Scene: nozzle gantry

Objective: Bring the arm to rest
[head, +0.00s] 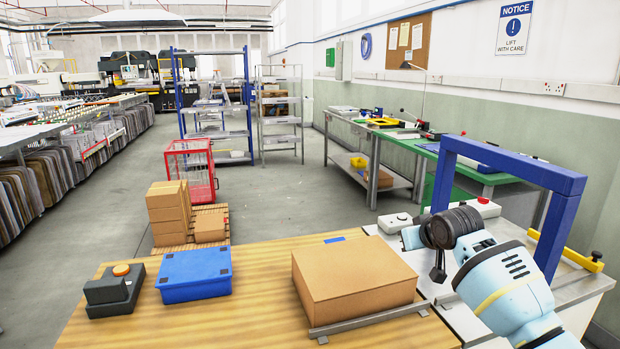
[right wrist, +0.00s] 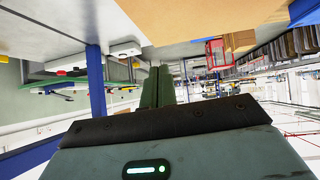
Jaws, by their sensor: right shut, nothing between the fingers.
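My right arm (head: 505,285) comes in from the lower right of the head view, light blue with a dark wrist. My right gripper (head: 438,268) is small and dark there, beside the blue gantry frame (head: 568,215) and to the right of the cardboard box. In the right wrist view the two fingers of my right gripper (right wrist: 155,86) lie side by side, shut, with nothing held. My left gripper is not in view.
A cardboard box (head: 355,278) sits on the wooden table (head: 240,325) behind a metal bar (head: 368,320). A blue case (head: 195,275) and a dark device with an orange button (head: 115,290) stand left. A white controller (head: 394,223) lies near the gantry.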

